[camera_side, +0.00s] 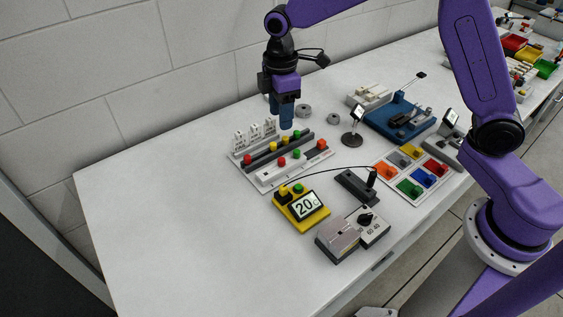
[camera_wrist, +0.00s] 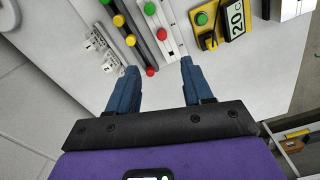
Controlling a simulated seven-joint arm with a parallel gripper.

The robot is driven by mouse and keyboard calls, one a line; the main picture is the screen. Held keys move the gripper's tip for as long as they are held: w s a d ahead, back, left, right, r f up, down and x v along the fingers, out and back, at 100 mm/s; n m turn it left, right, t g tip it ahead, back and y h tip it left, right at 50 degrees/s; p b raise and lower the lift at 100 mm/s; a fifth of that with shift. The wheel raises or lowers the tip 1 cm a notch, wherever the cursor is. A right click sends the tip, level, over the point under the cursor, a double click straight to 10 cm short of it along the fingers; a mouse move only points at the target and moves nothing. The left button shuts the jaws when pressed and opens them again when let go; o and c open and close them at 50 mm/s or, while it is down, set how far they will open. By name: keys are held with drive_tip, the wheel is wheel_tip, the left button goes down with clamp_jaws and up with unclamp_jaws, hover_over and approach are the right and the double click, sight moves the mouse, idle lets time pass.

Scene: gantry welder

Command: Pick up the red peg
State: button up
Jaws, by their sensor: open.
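A red peg (camera_side: 248,160) stands at the left end of the dark bar on a small rack, and two yellow pegs and a green one stand farther along it. In the wrist view this red peg (camera_wrist: 150,71) shows between the blue fingertips, nearer the left one. The white bar in front also carries a red peg (camera_side: 281,161), a green peg and another red one (camera_side: 321,145). My gripper (camera_side: 286,124) points down above the rack, open and empty; its fingers (camera_wrist: 158,68) are spread apart in the wrist view. Its exact height above the pegs is hard to tell.
White upright tags (camera_side: 254,133) stand behind the dark bar. A yellow meter (camera_side: 301,208), a grey box (camera_side: 338,238) and a colored-block tray (camera_side: 411,171) lie to the front and right. A blue fixture (camera_side: 397,119) is at the back right. The table's left part is clear.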

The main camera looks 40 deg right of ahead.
hover_over(281, 159)
wheel_tip(281, 159, down, 8)
drive_tip(key=shift+w+d+f, duration=0.1)
drive_tip(key=shift+w+d, duration=0.05)
drive_tip(key=shift+f, duration=2.7)
clamp_jaws()
